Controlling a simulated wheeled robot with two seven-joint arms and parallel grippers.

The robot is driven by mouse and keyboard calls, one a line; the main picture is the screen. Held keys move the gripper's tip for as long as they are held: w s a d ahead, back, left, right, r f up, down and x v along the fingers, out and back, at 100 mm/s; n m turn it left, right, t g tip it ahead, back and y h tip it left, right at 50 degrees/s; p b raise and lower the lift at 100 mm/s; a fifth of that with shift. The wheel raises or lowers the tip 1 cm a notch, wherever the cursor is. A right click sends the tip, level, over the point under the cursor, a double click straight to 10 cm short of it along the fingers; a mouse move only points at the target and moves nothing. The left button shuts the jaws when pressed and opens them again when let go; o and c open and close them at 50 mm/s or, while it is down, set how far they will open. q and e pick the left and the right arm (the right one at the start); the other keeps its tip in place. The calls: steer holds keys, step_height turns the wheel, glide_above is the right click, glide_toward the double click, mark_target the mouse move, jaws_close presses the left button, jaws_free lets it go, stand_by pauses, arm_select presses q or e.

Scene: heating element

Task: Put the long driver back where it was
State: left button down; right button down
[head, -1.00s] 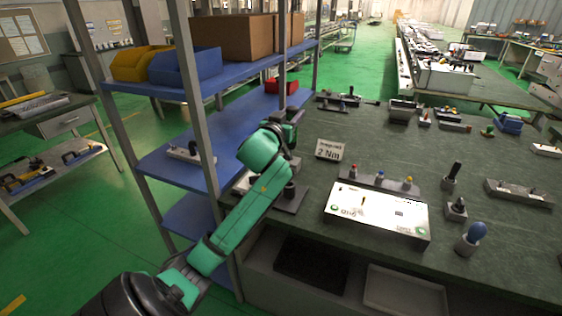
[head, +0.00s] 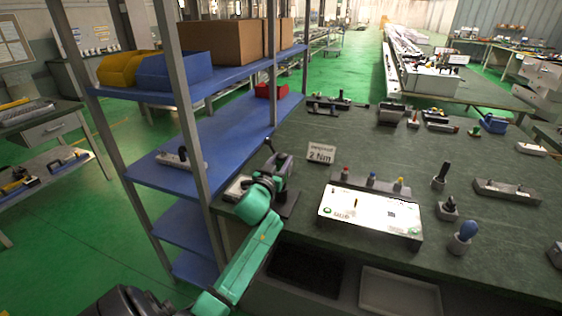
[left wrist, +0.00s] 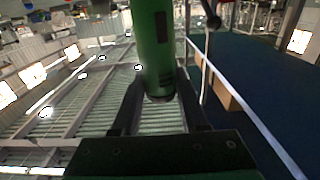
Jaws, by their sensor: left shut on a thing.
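My left gripper (head: 274,172) is over the bench's left edge, beside the shelf. In the left wrist view, the dark fingers (left wrist: 160,115) are shut on a green cylindrical body with a dark rectangular mark, which I take to be the long driver (left wrist: 152,45). Its upper end runs out of that view. In the head view the wrist mostly hides what is held. Grey holders stand on the bench at right: one with a black-handled tool (head: 443,172), one with a short dark tool (head: 449,205), one with a blue-handled tool (head: 467,230). My right gripper is not in view.
A "2 Nm" sign (head: 321,152) stands near the gripper. The blue shelf unit (head: 222,150) borders the left. Open bench lies behind the sign.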

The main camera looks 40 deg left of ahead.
arm_select(q)
steer(key=shift+c, duration=2.1)
jaws_free()
steer(key=shift+r+p, duration=0.3)
steer(key=b+v, duration=0.1)
steer(key=v, duration=1.1)
steer(key=shift+b, duration=0.4)
steer(key=shift+f, duration=0.15)
